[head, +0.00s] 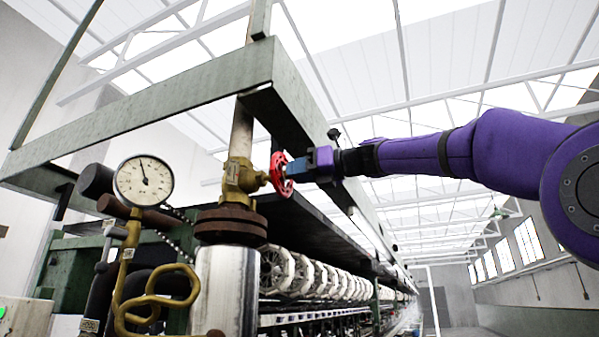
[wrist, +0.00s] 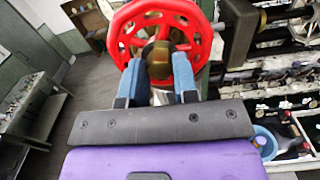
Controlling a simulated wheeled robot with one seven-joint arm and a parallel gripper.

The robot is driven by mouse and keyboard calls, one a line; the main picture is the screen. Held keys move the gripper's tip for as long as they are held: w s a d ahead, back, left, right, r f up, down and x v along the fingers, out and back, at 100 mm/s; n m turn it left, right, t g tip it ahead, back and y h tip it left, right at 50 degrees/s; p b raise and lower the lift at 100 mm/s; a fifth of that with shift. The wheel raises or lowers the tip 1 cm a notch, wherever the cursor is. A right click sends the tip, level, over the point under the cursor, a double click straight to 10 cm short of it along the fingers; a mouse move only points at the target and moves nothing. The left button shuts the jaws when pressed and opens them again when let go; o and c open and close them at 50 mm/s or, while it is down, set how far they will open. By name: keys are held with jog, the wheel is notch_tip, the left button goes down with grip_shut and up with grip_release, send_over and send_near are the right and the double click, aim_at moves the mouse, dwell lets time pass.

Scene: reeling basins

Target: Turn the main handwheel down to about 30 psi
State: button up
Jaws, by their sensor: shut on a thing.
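The main handwheel (head: 281,174) is red and sits on the right side of a brass valve (head: 240,177) on the vertical pipe. In the wrist view the red handwheel (wrist: 196,18) fills the top middle, with spokes and a round-holed face. My gripper (head: 298,170) comes in from the right and is shut on the handwheel. In the wrist view its two blue fingers (wrist: 158,80) reach the wheel's lower part on either side of the brass hub. The pressure gauge (head: 143,181) is white and round, left of the valve. Its needle points nearly straight up; the numbers are too small to read.
A green steel frame beam (head: 140,120) runs above the valve, close to my gripper. A bent brass pipe (head: 160,298) and a steel cylinder (head: 225,290) stand below. A row of white reels (head: 320,280) recedes behind. The right side is open.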

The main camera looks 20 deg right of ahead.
jog(key=m, duration=0.8)
jog(key=o, duration=0.8)
jog(key=c, duration=0.8)
jog(key=o, duration=0.8)
jog(key=shift+s, duration=0.1)
jog(key=v, duration=0.7)
